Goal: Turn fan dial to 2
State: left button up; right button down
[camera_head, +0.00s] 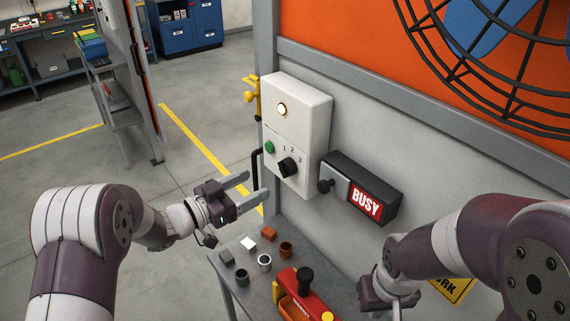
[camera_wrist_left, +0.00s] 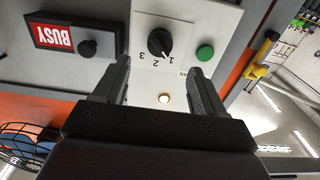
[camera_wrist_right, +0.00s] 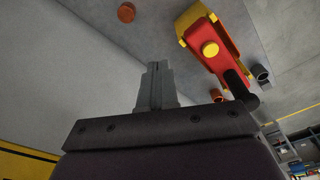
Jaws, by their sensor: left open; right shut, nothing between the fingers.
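The fan control box (camera_head: 307,110) is a white panel on the grey wall, with a lit lamp, a green button and a black dial (camera_head: 288,167) marked 1, 2, 3. In the left wrist view the dial (camera_wrist_left: 156,41) shows ahead of the fingers; its light mark appears to face the 1. My left gripper (camera_head: 257,184) is open and empty, a short way left of the dial and apart from it. Its fingers also show in the left wrist view (camera_wrist_left: 160,68). My right gripper (camera_wrist_right: 157,70) is shut and empty, low at the right, its fingertips unclear in the head view.
A BUSY sign box (camera_head: 363,190) with a black knob stands right of the control box. Below is a bench (camera_head: 234,270) with small blocks, cups and a red-yellow tool carrier (camera_head: 305,300). A caged fan (camera_head: 490,60) is at upper right.

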aim_at(281, 172)
pick_arm(q)
jog(key=p+x, duration=0.2)
jog(key=x, duration=0.7)
jog(key=shift+f, duration=0.1)
jog(key=shift+s+a, duration=0.15)
jog(key=shift+a, duration=0.05)
jog(key=shift+d, duration=0.15)
jog(key=c, duration=1.1)
